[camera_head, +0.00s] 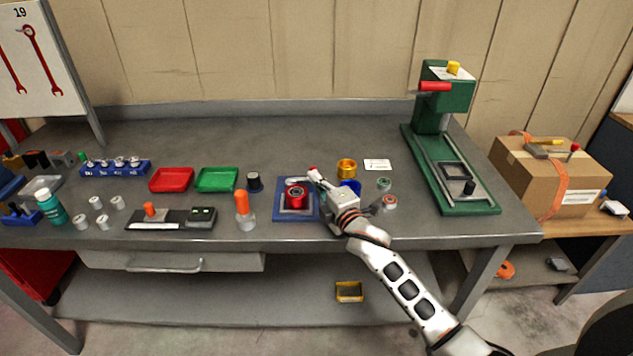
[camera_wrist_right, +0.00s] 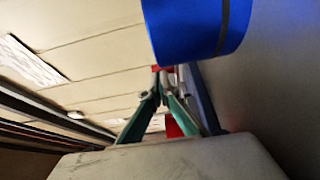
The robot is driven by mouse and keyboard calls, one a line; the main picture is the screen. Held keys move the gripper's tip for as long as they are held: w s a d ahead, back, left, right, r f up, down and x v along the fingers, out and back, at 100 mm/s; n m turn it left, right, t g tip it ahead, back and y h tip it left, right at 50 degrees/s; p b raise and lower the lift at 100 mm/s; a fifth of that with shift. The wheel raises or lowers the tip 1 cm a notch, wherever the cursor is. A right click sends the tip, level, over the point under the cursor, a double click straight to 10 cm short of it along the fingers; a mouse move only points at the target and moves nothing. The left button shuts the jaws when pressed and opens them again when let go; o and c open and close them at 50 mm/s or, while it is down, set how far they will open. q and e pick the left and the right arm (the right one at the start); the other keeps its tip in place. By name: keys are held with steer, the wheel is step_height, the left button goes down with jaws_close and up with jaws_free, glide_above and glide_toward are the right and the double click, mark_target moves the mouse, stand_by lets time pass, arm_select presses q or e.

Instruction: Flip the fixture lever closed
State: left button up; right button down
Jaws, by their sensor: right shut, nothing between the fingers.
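The fixture (camera_head: 281,211) is a blue plate with a red round part (camera_head: 296,196) on it, on the bench in the middle of the head view. A small red tip (camera_head: 312,171) shows at its right edge, just by my right gripper (camera_head: 321,183); I cannot tell for sure that it is the lever's handle. The right gripper reaches in from the right over the plate's right side. In the right wrist view its fingers (camera_wrist_right: 161,82) meet, shut and empty, with red patches (camera_wrist_right: 174,127) behind them. Contact with the lever cannot be made out. The left gripper is not in view.
A blue cylinder (camera_wrist_right: 198,25) is close to the fingers in the wrist view. A gold ring part (camera_head: 346,168) and small round parts (camera_head: 384,184) lie right of the fixture. A green press (camera_head: 445,125) stands at the right.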

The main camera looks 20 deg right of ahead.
steer(key=shift+w+d+r, duration=0.1)
steer(key=shift+w+d, duration=0.3)
steer(key=shift+w, duration=0.15)
steer(key=shift+w+d+p, duration=0.3)
steer(key=shift+w, duration=0.4)
steer(key=s, duration=0.4)
steer(key=s+d, duration=0.1)
steer(key=s, duration=0.3)
steer(key=s+d, duration=0.1)
steer(key=s, duration=0.3)
